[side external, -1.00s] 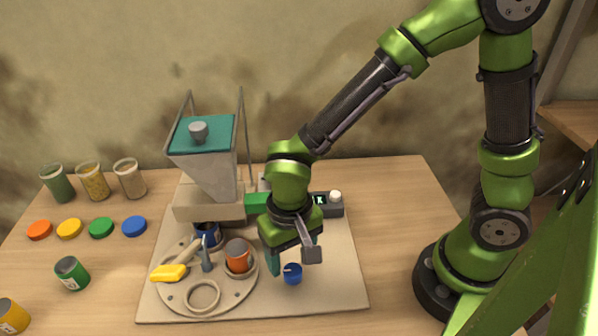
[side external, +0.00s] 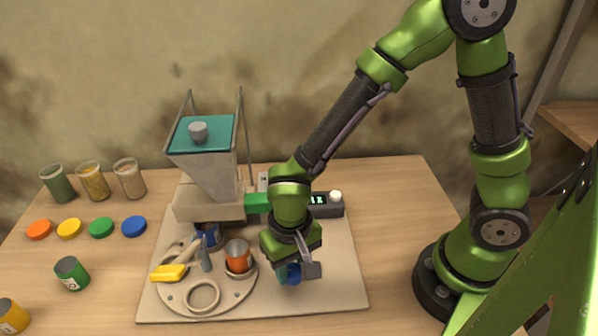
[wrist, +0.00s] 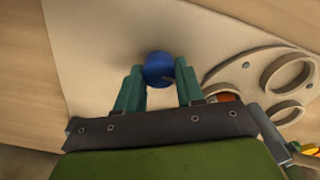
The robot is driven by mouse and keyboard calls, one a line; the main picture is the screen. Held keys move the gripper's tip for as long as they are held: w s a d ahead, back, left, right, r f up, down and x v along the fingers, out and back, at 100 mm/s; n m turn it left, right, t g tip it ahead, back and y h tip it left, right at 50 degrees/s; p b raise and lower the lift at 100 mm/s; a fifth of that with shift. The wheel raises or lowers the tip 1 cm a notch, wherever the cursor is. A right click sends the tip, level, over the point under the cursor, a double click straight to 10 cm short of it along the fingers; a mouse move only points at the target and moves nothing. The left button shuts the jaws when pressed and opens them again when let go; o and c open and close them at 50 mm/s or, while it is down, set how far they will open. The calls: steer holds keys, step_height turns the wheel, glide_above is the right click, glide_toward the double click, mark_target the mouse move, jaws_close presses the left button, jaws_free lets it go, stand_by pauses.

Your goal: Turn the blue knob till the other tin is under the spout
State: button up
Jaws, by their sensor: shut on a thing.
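The blue knob (side external: 293,274) stands on the beige base board, right of the round turntable (side external: 180,301). My gripper (side external: 289,279) is lowered over it and shut on it; the wrist view shows the knob (wrist: 159,69) between the two teal fingers. A blue tin (side external: 209,237) sits on the turntable at the back, below the hopper (side external: 208,172); the spout itself is hidden. An orange-red tin (side external: 238,258) sits in the turntable's right holder. The front ring holder (side external: 202,296) is empty.
A yellow-handled tool (side external: 170,272) lies across the turntable's left side. Several coloured lids (side external: 100,228) and open jars (side external: 93,181) are at the left, with a green tin (side external: 71,273) and a yellow tin (side external: 12,316). A small display box (side external: 325,206) stands behind my gripper.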

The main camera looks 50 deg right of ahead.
steer(key=shift+n, duration=0.3)
steer(key=n, duration=0.3)
steer(key=shift+a+n, duration=0.1)
steer(key=shift+n, duration=0.3)
steer(key=n, duration=0.9)
steer(key=shift+a, duration=0.1)
steer(key=n, duration=0.4)
steer(key=shift+s, duration=0.1)
steer(key=shift+n, duration=0.3)
steer(key=o, duration=1)
steer(key=shift+o, duration=0.2)
